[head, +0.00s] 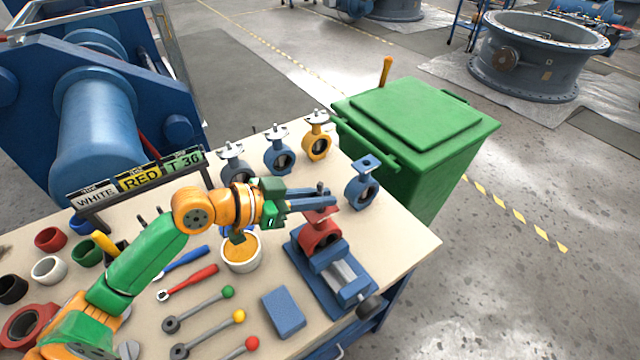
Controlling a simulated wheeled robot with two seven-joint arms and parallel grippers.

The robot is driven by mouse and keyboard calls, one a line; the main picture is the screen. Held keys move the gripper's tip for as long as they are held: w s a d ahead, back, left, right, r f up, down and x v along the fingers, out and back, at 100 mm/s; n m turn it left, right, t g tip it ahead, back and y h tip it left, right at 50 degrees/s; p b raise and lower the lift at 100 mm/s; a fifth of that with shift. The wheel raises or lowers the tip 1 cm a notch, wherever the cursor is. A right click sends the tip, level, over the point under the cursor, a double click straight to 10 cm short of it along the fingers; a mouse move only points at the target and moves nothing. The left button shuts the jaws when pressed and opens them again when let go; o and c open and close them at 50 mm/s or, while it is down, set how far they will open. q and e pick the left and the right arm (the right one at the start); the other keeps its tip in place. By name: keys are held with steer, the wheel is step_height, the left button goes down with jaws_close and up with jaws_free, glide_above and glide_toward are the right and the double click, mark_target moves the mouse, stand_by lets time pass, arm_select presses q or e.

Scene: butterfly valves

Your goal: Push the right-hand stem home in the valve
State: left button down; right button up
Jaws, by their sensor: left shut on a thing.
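A red butterfly valve (322,236) stands upright, clamped in a blue vise (322,272) near the right edge of the workbench. My left gripper (328,198) reaches in from the left, with its blue fingers level just over the valve's top. It is shut on a small dark stem (320,187), whose upper end shows above the fingers. The lower part of the stem is hidden by the fingers, so I cannot tell how deep it sits in the valve. My right gripper is not in view.
A blue valve (362,187) stands right behind the vise. Grey (233,170), blue (278,158) and yellow (317,145) valves line the back edge. A white tub (241,262), a blue block (284,312) and ball-ended levers (205,308) lie in front. A green bin (420,120) stands beyond.

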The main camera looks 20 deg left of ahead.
mark_target(317, 218)
arm_select(q)
steer(key=shift+f+b, duration=0.6)
steer(key=shift+f, duration=0.35)
steer(key=shift+s+f+b, duration=0.35)
steer(key=shift+f+b, duration=0.45)
steer(key=shift+f, duration=0.05)
steer(key=shift+s+f+b, duration=0.35)
steer(key=shift+f+b, duration=0.4)
steer(key=shift+f, duration=0.05)
stand_by(1.2)
stand_by(0.5)
steer(key=c, duration=0.8)
jaws_free()
steer(key=r+p, duration=0.2)
steer(key=w+r+p, duration=0.1)
steer(key=r+p, duration=0.1)
steer(key=p, duration=0.1)
steer(key=r+p, duration=0.2)
steer(key=r, duration=0.1)
steer(key=shift+w, duration=0.25)
steer(key=shift+s, duration=0.1)
steer(key=shift+r, duration=0.15)
